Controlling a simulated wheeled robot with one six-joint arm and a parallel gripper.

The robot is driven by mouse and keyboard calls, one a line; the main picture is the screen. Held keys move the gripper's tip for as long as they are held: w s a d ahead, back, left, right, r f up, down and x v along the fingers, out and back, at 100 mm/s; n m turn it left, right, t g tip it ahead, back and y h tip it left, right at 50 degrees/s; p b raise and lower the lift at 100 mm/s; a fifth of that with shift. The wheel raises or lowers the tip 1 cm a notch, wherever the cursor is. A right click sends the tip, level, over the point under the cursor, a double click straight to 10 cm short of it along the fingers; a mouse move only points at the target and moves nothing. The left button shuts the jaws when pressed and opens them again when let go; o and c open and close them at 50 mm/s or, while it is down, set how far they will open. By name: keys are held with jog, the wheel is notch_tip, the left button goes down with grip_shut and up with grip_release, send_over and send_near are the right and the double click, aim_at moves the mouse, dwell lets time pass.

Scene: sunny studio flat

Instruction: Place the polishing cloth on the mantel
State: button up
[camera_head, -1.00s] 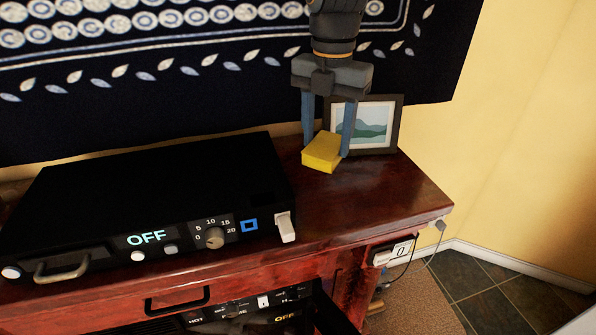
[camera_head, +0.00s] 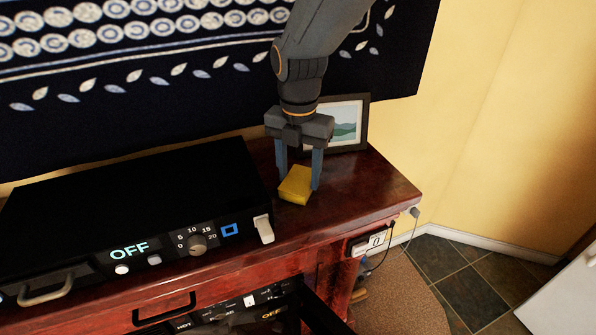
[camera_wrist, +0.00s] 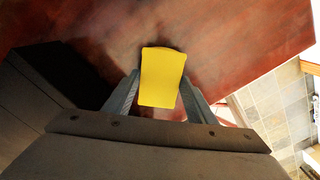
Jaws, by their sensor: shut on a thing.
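The polishing cloth (camera_head: 296,184) is a yellow folded block. It is between the two fingers of my gripper (camera_head: 299,182), which are shut on it. The cloth is low at the red-brown wooden mantel top (camera_head: 362,190), right of the black box; I cannot tell whether it touches the wood. In the wrist view the yellow cloth (camera_wrist: 162,76) sits between the fingertips of my gripper (camera_wrist: 161,88), with the wood surface (camera_wrist: 215,40) behind it.
A black appliance (camera_head: 130,205) reading OFF stands left of the cloth. A framed picture (camera_head: 346,124) stands behind my gripper. The wood to the right is clear up to the edge. An open drawer (camera_head: 315,305) with a dark front is below.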

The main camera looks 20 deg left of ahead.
aim_at(299, 179)
jog(key=o, duration=1.1)
jog(key=shift+f, duration=0.1)
jog(key=shift+c, duration=0.2)
notch_tip(299, 179, up, 12)
jog(key=b, duration=0.3)
jog(key=shift+b, duration=0.35)
